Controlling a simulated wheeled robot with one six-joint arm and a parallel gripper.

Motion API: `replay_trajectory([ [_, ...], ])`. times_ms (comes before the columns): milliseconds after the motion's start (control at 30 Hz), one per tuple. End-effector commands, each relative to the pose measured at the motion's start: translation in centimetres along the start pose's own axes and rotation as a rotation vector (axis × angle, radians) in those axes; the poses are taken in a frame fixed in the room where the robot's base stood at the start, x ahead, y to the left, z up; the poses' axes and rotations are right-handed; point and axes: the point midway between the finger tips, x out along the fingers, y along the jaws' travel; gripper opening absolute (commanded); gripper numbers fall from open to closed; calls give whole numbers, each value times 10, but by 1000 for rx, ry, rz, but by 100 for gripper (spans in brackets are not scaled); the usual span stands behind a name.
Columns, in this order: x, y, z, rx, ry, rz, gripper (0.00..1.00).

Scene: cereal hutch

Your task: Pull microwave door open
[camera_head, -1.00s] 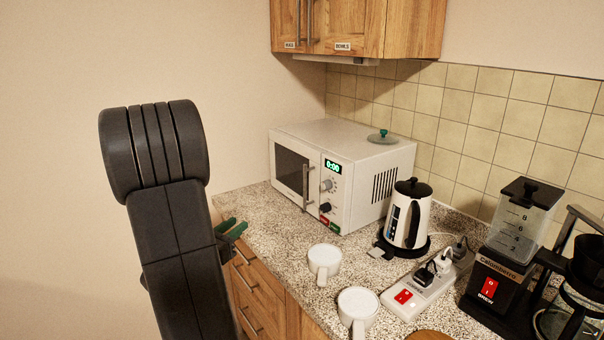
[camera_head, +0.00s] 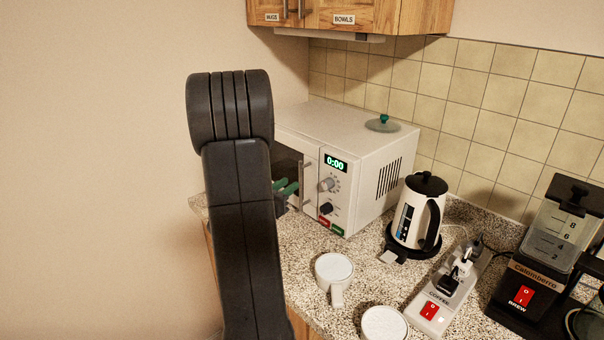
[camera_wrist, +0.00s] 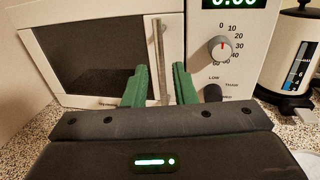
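The white microwave (camera_head: 365,160) stands on the counter with its door (camera_wrist: 95,55) shut and its display reading 0:00. The vertical metal door handle (camera_wrist: 158,60) shows in the wrist view; in the head view my arm and gripper partly cover the door. My gripper (camera_wrist: 160,82) has green fingers, open, in front of the door. The lower part of the handle appears between the two fingertips in the wrist view. I cannot tell whether either finger touches it. In the head view my gripper (camera_head: 286,188) is at the door's right side, near the knobs.
A white kettle (camera_head: 418,212) stands right of the microwave. Two white mugs (camera_head: 334,270) (camera_head: 384,324), a power strip (camera_head: 445,292) and a coffee maker (camera_head: 545,255) sit on the counter. A green-knobbed lid (camera_head: 382,124) lies on the microwave. A wooden cabinet (camera_head: 380,15) hangs above.

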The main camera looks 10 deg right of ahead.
Motion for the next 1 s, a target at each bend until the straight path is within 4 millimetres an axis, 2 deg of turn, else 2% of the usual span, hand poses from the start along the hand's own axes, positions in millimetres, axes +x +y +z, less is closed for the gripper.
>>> replay_trajectory([
  [100,26,-1,3,-1,0,-4,24],
  [300,57,0,2,-1,0,-1,24],
  [500,69,0,0,0,-1,-1,24],
  [767,70,0,0,0,0,0,24],
  [900,70,0,0,0,0,0,0],
  [1000,70,0,0,0,-1,0,0],
])
